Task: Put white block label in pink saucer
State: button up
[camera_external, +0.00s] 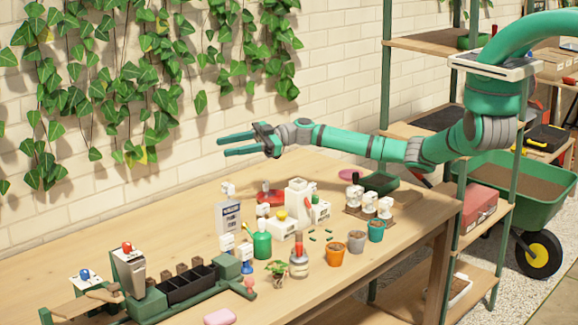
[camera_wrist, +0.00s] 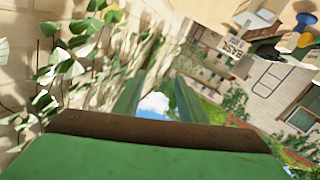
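My gripper (camera_external: 224,145) is stretched out to the left, high above the table near the brick wall. Its two green fingers are apart with nothing between them, also in the wrist view (camera_wrist: 158,90). I cannot tell which is the label. Either may be the saucer; both are small.
The wooden table (camera_external: 400,240) holds a green watering can (camera_external: 262,244), small pots (camera_external: 335,253), a dark planter (camera_external: 188,285) and a green tray (camera_external: 380,183). Ivy (camera_external: 90,90) hangs on the wall behind. The table's back left is clear.

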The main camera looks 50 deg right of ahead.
jog(key=w+d+r+m+t+h, duration=0.3)
jog(key=w+r+m+t, duration=0.2)
jog(key=w+r+t, duration=0.55)
jog(key=w+d+m+t+h, duration=0.1)
jog(key=w+d+m+h, duration=0.2)
jog(key=w+h, duration=0.2)
jog(key=n+g+h, duration=0.8)
jog(key=g+h, duration=0.1)
jog(key=g, duration=0.8)
send_near(263, 205)
notch_tip(263, 205, down, 4)
jog(key=shift+a+f, duration=0.1)
jog(key=shift+f, duration=3.1)
